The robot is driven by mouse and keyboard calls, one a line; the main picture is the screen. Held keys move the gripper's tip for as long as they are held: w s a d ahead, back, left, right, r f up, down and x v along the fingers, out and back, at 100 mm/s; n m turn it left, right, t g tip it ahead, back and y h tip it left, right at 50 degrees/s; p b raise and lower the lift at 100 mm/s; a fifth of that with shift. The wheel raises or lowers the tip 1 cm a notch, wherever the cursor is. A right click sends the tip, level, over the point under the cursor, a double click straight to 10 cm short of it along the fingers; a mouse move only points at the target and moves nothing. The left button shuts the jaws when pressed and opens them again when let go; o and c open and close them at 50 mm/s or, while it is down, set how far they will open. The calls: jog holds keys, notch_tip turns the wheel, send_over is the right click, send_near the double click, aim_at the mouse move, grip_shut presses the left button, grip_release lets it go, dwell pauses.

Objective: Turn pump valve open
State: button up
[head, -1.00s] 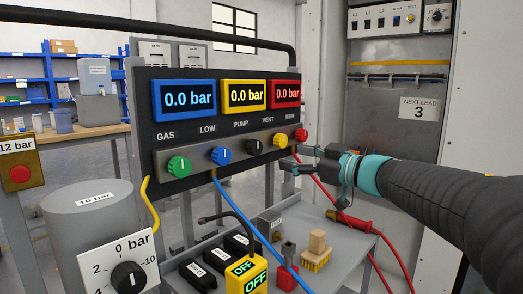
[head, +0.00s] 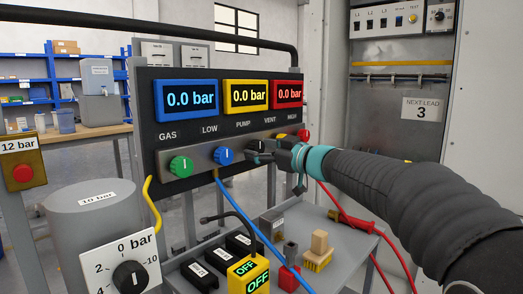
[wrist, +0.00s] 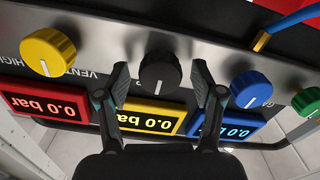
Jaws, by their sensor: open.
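The black pump valve knob (wrist: 161,72) is on the grey strip of the panel, with its white mark pointing down in the upside-down wrist view. My gripper (wrist: 160,74) is open, with one finger on each side of the knob. The fingertips look close to the knob's sides, but I cannot tell whether they touch. In the head view my gripper (head: 262,153) is in front of the panel at the black knob and largely hides it. The yellow pump display (head: 246,95) reads 0.0 bar.
The blue knob (wrist: 251,90) is close beside one finger; the yellow knob (wrist: 48,52) is on the other side. A green knob (head: 181,166) and a red knob (head: 304,136) are farther along. A blue hose (head: 250,222) hangs below the blue knob.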

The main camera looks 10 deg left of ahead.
jog(key=c, duration=1.1)
jog(key=shift+c, duration=0.2)
jog(key=n+p, duration=0.1)
jog(key=n, duration=0.3)
jog(key=shift+n, duration=0.4)
jog(key=n, duration=0.4)
jog(key=shift+n+b, duration=0.3)
jog(key=n+b, duration=0.1)
jog(key=n, duration=0.3)
jog(key=shift+b, duration=0.3)
jog(key=shift+n+b, duration=0.85)
jog(key=shift+n, duration=1.45)
